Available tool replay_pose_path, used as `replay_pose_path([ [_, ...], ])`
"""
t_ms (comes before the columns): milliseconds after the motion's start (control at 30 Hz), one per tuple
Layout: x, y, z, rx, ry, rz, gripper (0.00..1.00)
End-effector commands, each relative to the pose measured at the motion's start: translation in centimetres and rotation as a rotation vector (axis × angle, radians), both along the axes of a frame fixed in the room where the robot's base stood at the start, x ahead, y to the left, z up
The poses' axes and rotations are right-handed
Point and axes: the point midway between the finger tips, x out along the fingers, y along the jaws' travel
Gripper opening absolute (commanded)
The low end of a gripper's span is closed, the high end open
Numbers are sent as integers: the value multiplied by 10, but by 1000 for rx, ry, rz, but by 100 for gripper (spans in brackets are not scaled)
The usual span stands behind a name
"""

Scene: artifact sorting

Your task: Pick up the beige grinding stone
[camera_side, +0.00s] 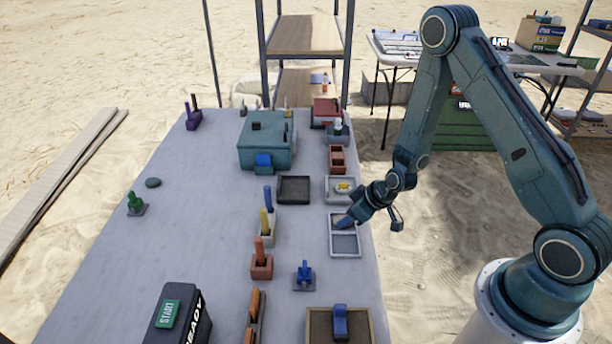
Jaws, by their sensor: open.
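I cannot pick out the beige grinding stone for certain at this size. A small pale yellow piece (343,187) lies in a light tray (331,199) on the right side of the table. My gripper (345,223) is open, low over a grey two-part tray (345,254) just in front of that tray. The gripper hides part of the grey tray's rear half, and any object between its fingers is too small to tell.
A dark empty tray (293,189), a teal box (259,154) and a reddish-brown box (337,159) stand nearby. Upright handled tools stand left of the grey tray, including an orange-handled one (261,262). The table's left middle is mostly clear.

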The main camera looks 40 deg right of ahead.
Motion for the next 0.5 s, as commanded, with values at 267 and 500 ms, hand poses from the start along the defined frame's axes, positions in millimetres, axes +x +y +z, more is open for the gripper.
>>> replay_pose_path([
  [267,7,1,-11,-1,0,-1,44],
  [500,7,1,-11,-1,0,-1,44],
])
